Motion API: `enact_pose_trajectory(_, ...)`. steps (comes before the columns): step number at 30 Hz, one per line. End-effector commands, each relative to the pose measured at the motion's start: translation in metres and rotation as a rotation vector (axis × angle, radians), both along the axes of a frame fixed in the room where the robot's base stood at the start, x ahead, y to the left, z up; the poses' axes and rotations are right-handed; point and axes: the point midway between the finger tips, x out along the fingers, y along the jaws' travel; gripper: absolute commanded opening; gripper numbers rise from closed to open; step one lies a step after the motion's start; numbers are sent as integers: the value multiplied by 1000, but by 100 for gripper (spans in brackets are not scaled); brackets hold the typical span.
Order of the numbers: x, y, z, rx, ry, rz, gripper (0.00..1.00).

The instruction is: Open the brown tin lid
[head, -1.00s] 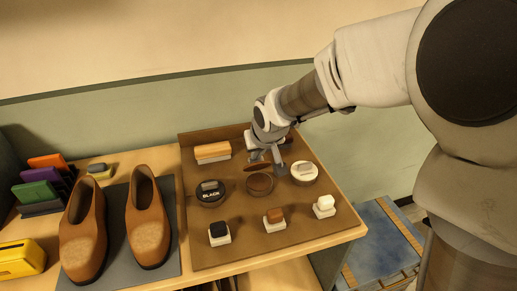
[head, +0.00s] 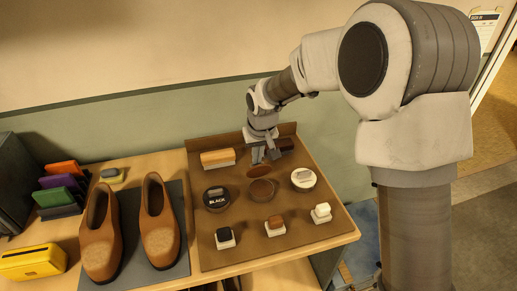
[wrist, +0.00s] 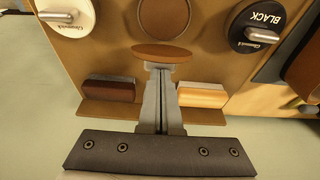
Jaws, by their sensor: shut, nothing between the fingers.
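The brown tin (head: 261,191) sits in the middle of the brown tray, showing a round dark-brown top face. Its brown lid (head: 258,172) is tilted up at the tin's back side, apart from the tin's front rim. The wrist view shows the lid (wrist: 162,53) as a brown oval just beyond my fingertips, and part of the tin (wrist: 165,17) past it. My gripper (head: 265,158) is just behind the lid, shut and empty. In the wrist view my gripper (wrist: 158,68) has its fingers together; whether the tips touch the lid is unclear.
On the tray (head: 215,258), a black tin (head: 216,199) and a white tin (head: 304,179) flank the brown one. Brushes (head: 218,160) lie behind, and small blocks (head: 274,224) in front. Brown shoes (head: 160,235) stand on a mat at left.

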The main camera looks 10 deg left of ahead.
Motion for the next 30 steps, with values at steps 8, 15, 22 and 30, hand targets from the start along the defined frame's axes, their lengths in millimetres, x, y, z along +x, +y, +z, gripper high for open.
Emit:
enact_pose_trajectory(8,14,7,1,-82,170,-1,0)
enact_pose_trajectory(15,19,9,-5,-107,221,0,0)
enact_pose_trajectory(22,22,10,-8,-107,221,0,0)
enact_pose_trajectory(30,22,11,-8,-106,220,0,0)
